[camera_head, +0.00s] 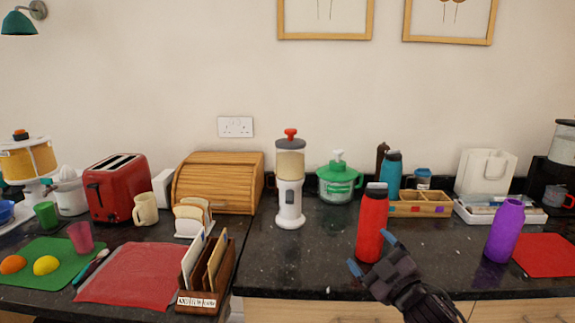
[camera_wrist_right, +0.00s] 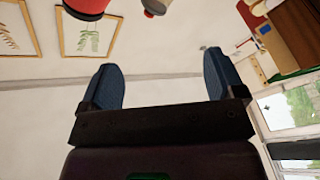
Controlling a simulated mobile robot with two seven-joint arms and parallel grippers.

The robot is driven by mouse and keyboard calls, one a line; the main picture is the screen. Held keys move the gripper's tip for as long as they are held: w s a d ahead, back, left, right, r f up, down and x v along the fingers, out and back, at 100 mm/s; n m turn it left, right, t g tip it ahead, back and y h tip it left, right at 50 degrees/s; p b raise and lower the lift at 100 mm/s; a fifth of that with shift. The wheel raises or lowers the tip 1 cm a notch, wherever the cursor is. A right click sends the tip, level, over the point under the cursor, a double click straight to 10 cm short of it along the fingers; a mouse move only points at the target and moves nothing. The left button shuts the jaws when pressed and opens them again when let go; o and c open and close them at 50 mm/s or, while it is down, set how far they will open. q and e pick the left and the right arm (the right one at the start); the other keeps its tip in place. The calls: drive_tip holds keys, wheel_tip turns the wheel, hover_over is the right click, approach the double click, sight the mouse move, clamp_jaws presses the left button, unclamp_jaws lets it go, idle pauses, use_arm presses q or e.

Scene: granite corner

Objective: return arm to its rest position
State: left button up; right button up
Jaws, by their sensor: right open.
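My right gripper (camera_head: 371,254) is low in front of the counter's right part in the head view, with its blue fingertips spread apart. It is open and holds nothing. Its two blue fingers also show in the right wrist view (camera_wrist_right: 163,88), with empty space between them. A red bottle (camera_head: 373,222) with a grey cap stands upright on the counter just behind the fingers in the head view. I cannot tell whether the fingers touch it. A red round shape shows at the top edge of the right wrist view. My left gripper is not in view.
The dark counter (camera_head: 320,257) has clear room left of the red bottle. A purple bottle (camera_head: 504,230) stands to the right. A letter rack (camera_head: 209,271), a white dispenser (camera_head: 290,190) and a green chopper (camera_head: 338,183) also stand on the counter.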

drive_tip(key=s+d+f+m+g+h, duration=0.4)
drive_tip(key=s+f+m, duration=0.55)
drive_tip(key=f, duration=0.65)
drive_tip(key=s+d+f+m+g+h, duration=0.1)
drive_tip(key=s+d+f+h, duration=0.1)
drive_tip(key=s+f, duration=0.5)
drive_tip(key=s+d+f+m+g+h, duration=0.1)
drive_tip(key=s+d+f, duration=0.3)
drive_tip(key=s, duration=1.1)
wheel_tip(320, 180, down, 4)
drive_tip(key=shift+r+g+h, duration=0.15)
drive_tip(key=shift+g+h, duration=0.25)
drive_tip(key=shift+g, duration=0.2)
